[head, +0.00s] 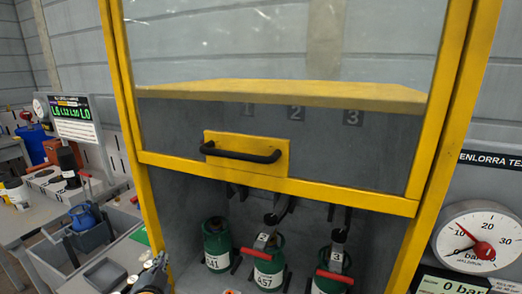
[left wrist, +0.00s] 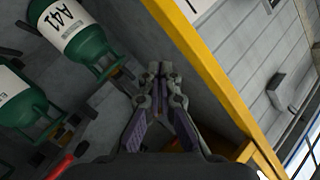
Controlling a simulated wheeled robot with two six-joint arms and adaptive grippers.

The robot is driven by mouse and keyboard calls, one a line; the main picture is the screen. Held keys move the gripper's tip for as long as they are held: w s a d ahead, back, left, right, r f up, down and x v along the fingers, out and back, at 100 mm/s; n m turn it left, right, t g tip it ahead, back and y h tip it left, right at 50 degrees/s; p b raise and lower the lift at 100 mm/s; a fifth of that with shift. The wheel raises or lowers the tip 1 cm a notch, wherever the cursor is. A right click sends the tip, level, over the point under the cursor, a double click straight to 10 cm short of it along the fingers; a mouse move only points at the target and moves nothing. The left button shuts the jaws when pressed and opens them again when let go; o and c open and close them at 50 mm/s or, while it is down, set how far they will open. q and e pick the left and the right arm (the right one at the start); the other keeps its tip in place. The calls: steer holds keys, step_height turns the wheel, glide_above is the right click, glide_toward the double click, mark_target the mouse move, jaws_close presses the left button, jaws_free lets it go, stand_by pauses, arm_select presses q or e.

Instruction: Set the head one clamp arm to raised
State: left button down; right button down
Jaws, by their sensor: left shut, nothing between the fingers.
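The head one station, under the number 1 (head: 247,111), has a green cylinder (head: 216,245) standing in the bay, and its label reads A41 in the left wrist view (left wrist: 72,30). A red-ended lever (head: 236,265) shows between this cylinder and the middle one. I cannot tell whether it is the head one clamp arm, or whether that arm is raised. My left gripper (head: 158,262) is low, outside the cabinet's left post. In the left wrist view its fingers (left wrist: 160,70) are shut and empty, apart from the A41 cylinder. My right gripper is not in view.
The yellow cabinet frame (head: 148,190) has a glazed door with a black handle (head: 240,153) above the open bay. Two more green cylinders (head: 268,272) (head: 327,284) stand to the right. A dial gauge (head: 480,240) is at far right, and a grey crate (head: 90,240) sits at left.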

arm_select(q)
steer(key=s+d+f+n+g+h, duration=0.1)
steer(key=s+d+f+n+g, duration=0.1)
steer(key=s+f+g, duration=0.75)
steer(key=s+d+f+n+g+h, duration=0.25)
steer(key=s+f, duration=0.35)
steer(key=s, duration=0.9)
step_height(320, 180, down, 26)
steer(key=s+a+g, duration=0.1)
steer(key=s+a, duration=0.1)
steer(key=a, duration=0.1)
steer(key=s+f+g, duration=0.1)
steer(key=s+f, duration=1.5)
steer(key=s, duration=0.2)
steer(key=shift+s+a+f+y, duration=0.25)
steer(key=shift+a+f+y, duration=0.1)
steer(key=shift+a+f, duration=0.05)
